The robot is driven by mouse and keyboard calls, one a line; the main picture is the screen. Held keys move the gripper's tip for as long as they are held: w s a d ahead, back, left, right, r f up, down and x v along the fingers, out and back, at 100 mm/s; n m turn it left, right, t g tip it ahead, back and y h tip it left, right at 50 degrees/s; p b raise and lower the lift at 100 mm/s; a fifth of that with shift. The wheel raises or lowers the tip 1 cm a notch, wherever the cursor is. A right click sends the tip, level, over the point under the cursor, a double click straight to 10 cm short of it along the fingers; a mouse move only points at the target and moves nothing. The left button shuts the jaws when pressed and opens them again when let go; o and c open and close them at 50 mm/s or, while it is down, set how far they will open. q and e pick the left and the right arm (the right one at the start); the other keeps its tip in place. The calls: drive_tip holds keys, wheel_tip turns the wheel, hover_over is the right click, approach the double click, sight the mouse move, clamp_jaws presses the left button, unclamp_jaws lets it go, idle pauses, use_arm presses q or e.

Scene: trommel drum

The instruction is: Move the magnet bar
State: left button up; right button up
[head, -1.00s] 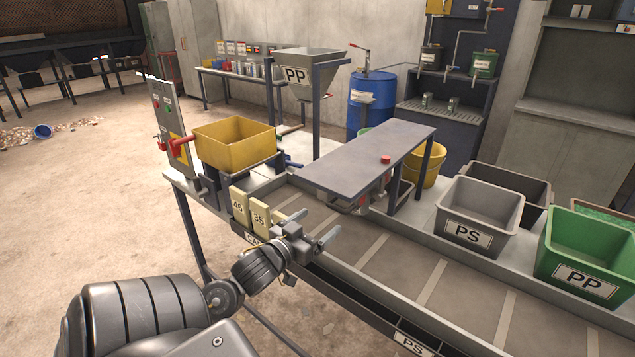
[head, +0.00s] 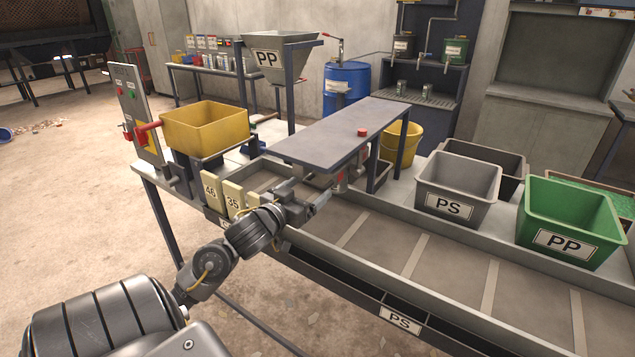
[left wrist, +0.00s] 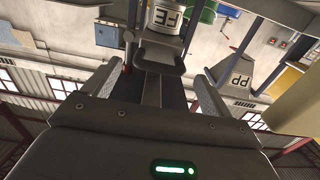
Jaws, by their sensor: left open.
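The magnet bar is not clearly recognisable. In the left wrist view a grey part with a handle-like loop (left wrist: 160,57) and a white FE label (left wrist: 167,17) lies ahead, between the fingers in the picture. It may be the magnet bar; no contact shows. In the head view a grey and red fitting (head: 343,181) shows under the raised grey plate (head: 325,145), partly hidden. My left gripper (head: 308,194) is open and empty over the conveyor, near the plate's front edge. Its two fingers also show in the left wrist view (left wrist: 155,82). My right gripper is out of view.
Blocks marked 46 and 35 (head: 233,198) stand left of my left gripper. A yellow bin (head: 205,128) stands behind them. The conveyor (head: 400,250) is clear to the right. A grey PS bin (head: 457,190) and green PP bin (head: 570,225) stand beyond it.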

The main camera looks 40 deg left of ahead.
sight(312, 186)
use_arm(q)
drive_tip(key=w, duration=0.3)
drive_tip(key=w+a, duration=0.1)
drive_tip(key=w, duration=0.1)
drive_tip(key=shift+w, duration=0.1)
